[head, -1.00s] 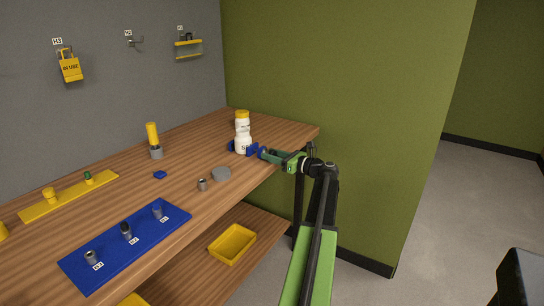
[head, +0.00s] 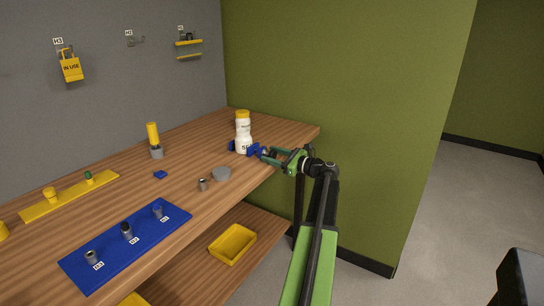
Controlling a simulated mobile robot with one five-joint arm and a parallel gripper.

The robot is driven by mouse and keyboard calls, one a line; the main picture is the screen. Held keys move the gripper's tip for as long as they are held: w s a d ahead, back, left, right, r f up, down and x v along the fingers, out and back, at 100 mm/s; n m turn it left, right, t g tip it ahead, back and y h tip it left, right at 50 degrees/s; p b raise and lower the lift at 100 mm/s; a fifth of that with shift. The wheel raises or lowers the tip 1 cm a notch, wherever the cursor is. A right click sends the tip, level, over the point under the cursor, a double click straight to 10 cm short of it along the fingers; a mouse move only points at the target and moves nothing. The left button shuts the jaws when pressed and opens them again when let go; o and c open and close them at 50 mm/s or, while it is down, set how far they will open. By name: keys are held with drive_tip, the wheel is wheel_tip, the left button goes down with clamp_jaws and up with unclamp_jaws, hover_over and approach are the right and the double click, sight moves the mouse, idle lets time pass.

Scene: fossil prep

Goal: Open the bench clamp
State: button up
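The blue bench clamp (head: 253,150) is at the right end of the wooden bench, by its front edge. Its blue parts sit around the lower part of a white bottle (head: 243,128) with a yellow cap, which stands upright. My gripper (head: 265,154) is at the bench edge, just right of the clamp. Its green fingers appear spread, with a gap between them, and their tips are close to the clamp's blue right end. I cannot tell whether they touch it. Part of the clamp is hidden behind the bottle and fingertips.
A blue mat (head: 105,258) with several labelled parts is at the front left. A yellow tray (head: 232,244) is on the lower shelf. A green wall (head: 350,90) stands close behind the arm.

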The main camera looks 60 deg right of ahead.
drive_tip(key=shift+o, duration=0.9)
drive_tip(key=shift+m, duration=0.3)
